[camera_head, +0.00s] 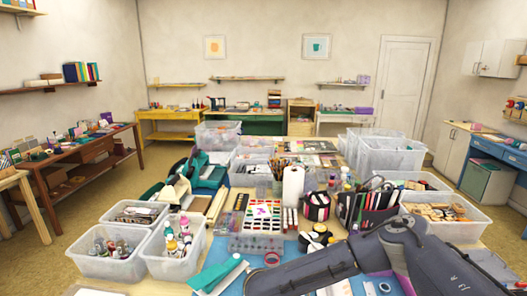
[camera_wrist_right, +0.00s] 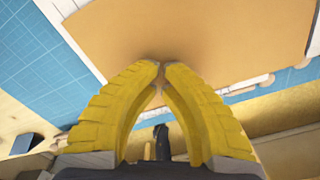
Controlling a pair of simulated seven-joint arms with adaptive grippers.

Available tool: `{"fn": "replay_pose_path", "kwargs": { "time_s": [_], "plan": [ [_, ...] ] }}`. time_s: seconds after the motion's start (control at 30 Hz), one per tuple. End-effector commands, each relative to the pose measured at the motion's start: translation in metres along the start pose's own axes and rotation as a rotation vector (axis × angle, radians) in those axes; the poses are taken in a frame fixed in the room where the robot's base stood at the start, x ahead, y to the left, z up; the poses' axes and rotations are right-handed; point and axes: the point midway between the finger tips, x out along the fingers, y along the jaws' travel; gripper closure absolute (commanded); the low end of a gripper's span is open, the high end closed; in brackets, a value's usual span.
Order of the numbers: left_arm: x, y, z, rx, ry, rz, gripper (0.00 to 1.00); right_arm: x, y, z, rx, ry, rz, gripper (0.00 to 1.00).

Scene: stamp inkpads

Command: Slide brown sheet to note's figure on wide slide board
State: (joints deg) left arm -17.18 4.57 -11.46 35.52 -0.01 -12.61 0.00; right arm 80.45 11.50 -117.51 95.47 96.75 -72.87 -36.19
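The brown sheet (camera_wrist_right: 210,30) lies flat and fills the upper middle of the right wrist view. My right gripper (camera_wrist_right: 162,66) has yellow fingers with their tips together over the sheet, near its lower edge. The tips look to be at the sheet's surface; contact cannot be told for sure. A pale strip (camera_wrist_right: 72,38) along the sheet's left side may be part of the slide board. I cannot make out the note or its figure. In the head view my grey right arm crosses the lower right, and its fingers are not visible. My left gripper is in neither view.
A blue gridded mat (camera_wrist_right: 38,62) lies beside the sheet. In the head view, clear bins with bottles (camera_head: 172,262), a stamp and inkpad tray (camera_head: 262,222), a paper roll (camera_head: 293,186) and a bin of wooden stamps (camera_head: 445,228) crowd the table. A teal-and-white piece (camera_head: 218,275) lies at the front.

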Motion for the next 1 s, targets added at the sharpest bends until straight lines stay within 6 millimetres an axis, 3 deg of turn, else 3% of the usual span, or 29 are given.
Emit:
{"fn": "replay_pose_path", "kwargs": {
  "time_s": [0.03,0.37,1.0],
  "plan": [
    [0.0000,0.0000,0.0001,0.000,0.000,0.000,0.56,0.0064,-0.0048,0.0073,0.014,-0.006,-0.009,1.00],
    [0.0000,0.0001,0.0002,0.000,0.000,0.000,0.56,0.0125,-0.0061,0.0082,0.015,-0.007,-0.010,1.00],
    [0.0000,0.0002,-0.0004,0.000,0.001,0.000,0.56,0.0071,-0.0080,0.0040,0.008,-0.004,-0.004,1.00]
  ]
}}
